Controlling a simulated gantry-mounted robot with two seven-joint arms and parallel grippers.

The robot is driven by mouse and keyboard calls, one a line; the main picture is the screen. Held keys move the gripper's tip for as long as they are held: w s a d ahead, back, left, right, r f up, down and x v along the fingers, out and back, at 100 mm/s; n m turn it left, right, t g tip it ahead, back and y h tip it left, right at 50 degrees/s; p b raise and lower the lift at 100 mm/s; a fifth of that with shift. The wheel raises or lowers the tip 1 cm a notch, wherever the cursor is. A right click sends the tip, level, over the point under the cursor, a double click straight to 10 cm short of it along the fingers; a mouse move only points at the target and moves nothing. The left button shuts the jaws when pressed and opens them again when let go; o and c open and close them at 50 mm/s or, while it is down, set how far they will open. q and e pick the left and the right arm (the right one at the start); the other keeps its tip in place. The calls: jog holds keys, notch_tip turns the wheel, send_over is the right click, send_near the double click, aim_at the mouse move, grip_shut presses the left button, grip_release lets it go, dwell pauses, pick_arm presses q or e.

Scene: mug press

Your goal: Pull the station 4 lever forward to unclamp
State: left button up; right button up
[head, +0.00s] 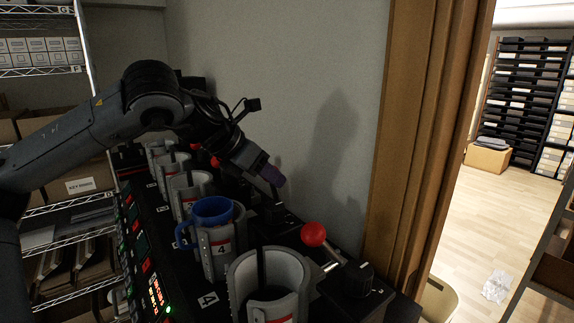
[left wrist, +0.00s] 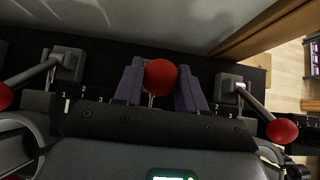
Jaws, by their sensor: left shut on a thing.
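The blue mug (head: 212,208) sits upright in the grey clamp labelled 4 (head: 222,248) in the head view. My left gripper (head: 272,176) is behind and to the right of this mug, over the black lever base (head: 277,213). In the left wrist view the red ball knob (left wrist: 161,76) of the lever sits between the purple fingers of my left gripper (left wrist: 161,86), which are shut on it. In the head view the fingers hide this knob. My right gripper is in neither view.
An empty grey clamp (head: 268,283) stands nearest, with its red-knobbed lever (head: 313,234) to the right. More clamps (head: 187,188) stand in a row behind station 4. The wall (head: 290,70) and wooden door frame (head: 425,130) lie close beyond the levers.

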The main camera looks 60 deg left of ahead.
pick_arm(q)
jog(key=shift+s, duration=0.15)
jog(key=shift+s+d+f+b, duration=0.1)
jog(key=shift+s+f+b, duration=0.1)
jog(key=shift+s+b, duration=0.3)
jog(key=shift+s+f+b, duration=0.2)
jog(key=shift+s+b, duration=0.25)
jog(key=shift+s, duration=0.05)
jog(key=o, duration=0.7)
jog(key=shift+r, duration=0.15)
